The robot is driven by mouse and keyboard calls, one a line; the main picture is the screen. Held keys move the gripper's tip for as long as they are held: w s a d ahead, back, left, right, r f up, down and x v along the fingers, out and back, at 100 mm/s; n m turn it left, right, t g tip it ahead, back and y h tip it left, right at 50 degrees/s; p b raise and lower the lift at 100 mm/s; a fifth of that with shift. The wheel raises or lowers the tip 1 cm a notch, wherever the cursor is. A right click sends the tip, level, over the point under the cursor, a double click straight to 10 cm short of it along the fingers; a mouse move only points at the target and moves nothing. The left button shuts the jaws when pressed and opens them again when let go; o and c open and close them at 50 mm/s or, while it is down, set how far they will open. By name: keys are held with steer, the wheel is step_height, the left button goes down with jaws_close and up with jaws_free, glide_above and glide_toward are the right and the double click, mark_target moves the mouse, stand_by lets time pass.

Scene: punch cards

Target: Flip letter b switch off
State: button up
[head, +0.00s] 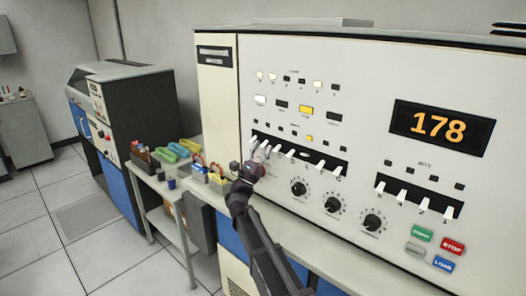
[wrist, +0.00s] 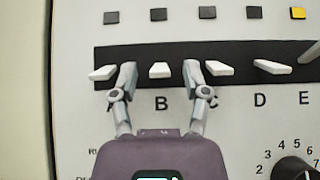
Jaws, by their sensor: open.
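The letter B switch (wrist: 160,70) is a white lever in a black strip (wrist: 240,52), with the letter B (wrist: 161,103) printed below it. My gripper (wrist: 160,76) is open, with one fingertip on each side of the B lever; I cannot tell whether they touch it. The A lever (wrist: 103,73) lies left of the left finger and the C lever (wrist: 219,68) lies just right of the right finger. In the head view my gripper (head: 260,158) is at the left part of the switch row and hides some levers.
The D lever (wrist: 271,67) is farther right, and the E lever (wrist: 310,52) is angled differently from the others. Knobs (head: 298,187) sit below the row. A display (head: 440,126) reads 178. Another switch group (head: 423,203) and coloured buttons (head: 452,246) are at right.

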steer(key=shift+s+r+p, duration=0.1)
steer(key=shift+r+p, duration=0.1)
steer(key=shift+p, duration=0.25)
steer(key=shift+r+g+y+p, duration=0.2)
steer(key=shift+g+y+p, duration=0.2)
steer(key=shift+g+p, duration=0.15)
steer(key=p, duration=0.1)
steer(key=g+y+p, duration=0.1)
steer(key=p, duration=0.1)
steer(key=shift+s+a+r+g, duration=0.1)
steer(key=shift+a+r+g, duration=0.05)
steer(key=shift+r+g, duration=0.15)
steer(key=g+y+p, duration=0.1)
steer(key=p, duration=0.2)
steer(key=r+g+y+p, duration=0.1)
steer(key=p, duration=0.2)
steer(key=shift+g, duration=0.35)
